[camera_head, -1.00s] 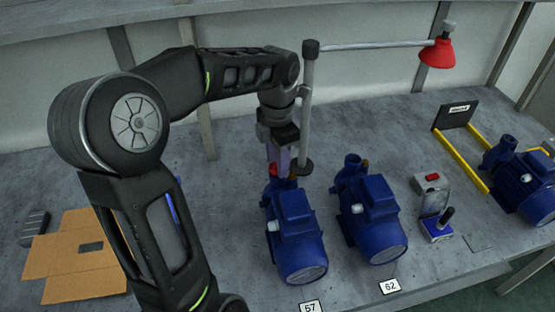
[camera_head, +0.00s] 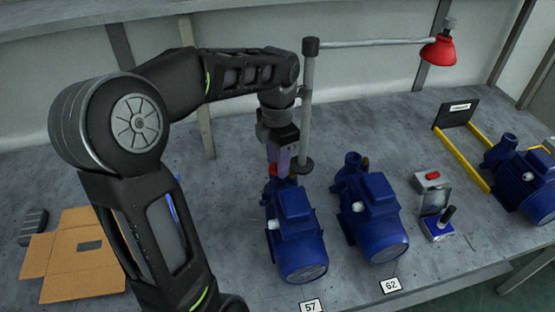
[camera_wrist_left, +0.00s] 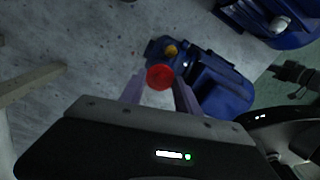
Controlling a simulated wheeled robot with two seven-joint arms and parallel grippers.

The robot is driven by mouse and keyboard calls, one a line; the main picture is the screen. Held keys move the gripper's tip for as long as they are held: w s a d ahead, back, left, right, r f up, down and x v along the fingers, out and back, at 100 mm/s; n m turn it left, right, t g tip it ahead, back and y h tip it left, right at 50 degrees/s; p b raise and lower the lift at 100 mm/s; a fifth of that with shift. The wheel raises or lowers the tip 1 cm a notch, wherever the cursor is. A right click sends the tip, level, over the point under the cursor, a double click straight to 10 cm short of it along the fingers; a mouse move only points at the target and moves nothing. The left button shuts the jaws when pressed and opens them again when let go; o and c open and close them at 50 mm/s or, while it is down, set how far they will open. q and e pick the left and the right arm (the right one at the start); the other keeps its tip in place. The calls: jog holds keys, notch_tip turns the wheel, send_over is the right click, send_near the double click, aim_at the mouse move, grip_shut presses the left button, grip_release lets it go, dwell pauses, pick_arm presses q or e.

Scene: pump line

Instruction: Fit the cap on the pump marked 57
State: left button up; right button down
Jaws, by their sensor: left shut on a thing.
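The pump marked 57 (camera_head: 296,235) is a blue motor pump on the bench, behind the label reading 57 (camera_head: 311,306). It also shows in the left wrist view (camera_wrist_left: 222,85). My left gripper (camera_head: 282,166) points down at the pump's far end, where its port is. In the left wrist view my left gripper (camera_wrist_left: 159,90) is shut on a round red cap (camera_wrist_left: 160,77). The cap overlaps the near end of the pump's flange in that view. I cannot tell whether it touches the port. My right gripper is not in view.
The pump marked 62 (camera_head: 373,220) stands close on the right. A lamp post (camera_head: 309,110) with a red shade (camera_head: 438,52) rises beside my left gripper. A control box (camera_head: 433,183), another blue pump (camera_head: 527,185) and yellow rails (camera_head: 462,160) lie right. Flat cardboard (camera_head: 75,262) lies left.

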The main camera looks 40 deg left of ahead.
pick_arm(q)
jog(key=o, duration=1.4)
jog(key=shift+r+p, duration=2.25)
jog(key=shift+r, duration=0.75)
